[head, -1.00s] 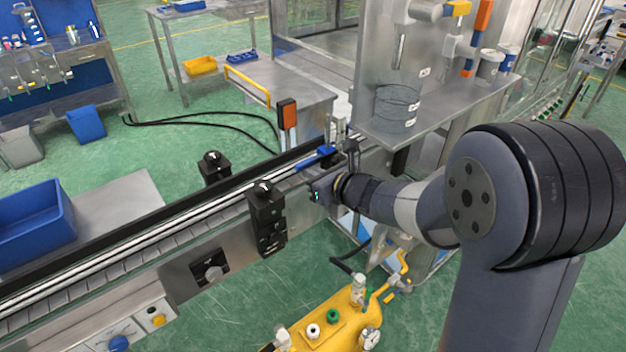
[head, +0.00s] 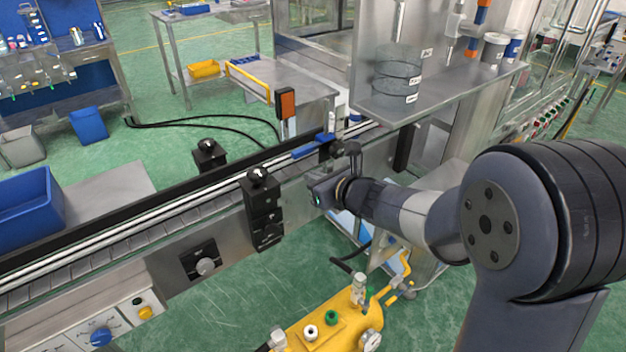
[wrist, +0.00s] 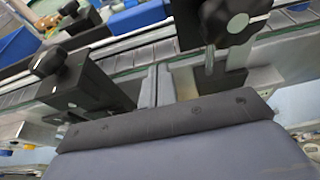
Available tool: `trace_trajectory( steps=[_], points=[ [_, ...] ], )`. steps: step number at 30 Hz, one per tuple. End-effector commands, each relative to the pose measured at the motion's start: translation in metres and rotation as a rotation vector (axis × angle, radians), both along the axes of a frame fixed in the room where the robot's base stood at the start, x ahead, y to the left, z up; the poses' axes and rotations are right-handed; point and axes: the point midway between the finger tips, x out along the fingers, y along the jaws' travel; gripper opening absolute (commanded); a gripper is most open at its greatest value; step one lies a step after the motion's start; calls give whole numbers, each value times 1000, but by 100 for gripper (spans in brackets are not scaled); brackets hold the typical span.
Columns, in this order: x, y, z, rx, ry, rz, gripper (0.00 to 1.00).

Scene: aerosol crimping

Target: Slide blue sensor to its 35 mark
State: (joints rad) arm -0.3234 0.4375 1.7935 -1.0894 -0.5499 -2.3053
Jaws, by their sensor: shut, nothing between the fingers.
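A blue bar-shaped part (head: 311,149), which may be the blue sensor, lies along the far side of the conveyor rail. A blue block also shows at the top of the wrist view (wrist: 138,18); I cannot tell if it is the same part. No scale or 35 mark is readable. My gripper (head: 320,188) is at the near side of the conveyor, beside the blue part and apart from it. Its two grey fingers (wrist: 157,86) are shut and empty in the wrist view, between two black knobbed clamps, left (wrist: 72,75) and right (wrist: 228,22).
A black clamp post (head: 262,208) stands on the near conveyor edge, left of my gripper. Another black knob (head: 208,154) is on the far side. An orange box on a post (head: 286,102) rises behind the rail. A yellow tank (head: 335,325) stands below.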

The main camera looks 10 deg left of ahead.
Motion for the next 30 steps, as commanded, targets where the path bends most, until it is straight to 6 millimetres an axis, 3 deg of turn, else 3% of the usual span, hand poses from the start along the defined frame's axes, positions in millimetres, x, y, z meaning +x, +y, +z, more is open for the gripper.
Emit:
trace_trajectory(
  steps=[9, 20, 30],
  points=[
    [-37, -42, 23, 2, -4, -3, 0],
    [-54, -60, 33, 31, 32, -15, 0],
    [-55, -59, 50, 450, 472, -218, 0]
  ],
)
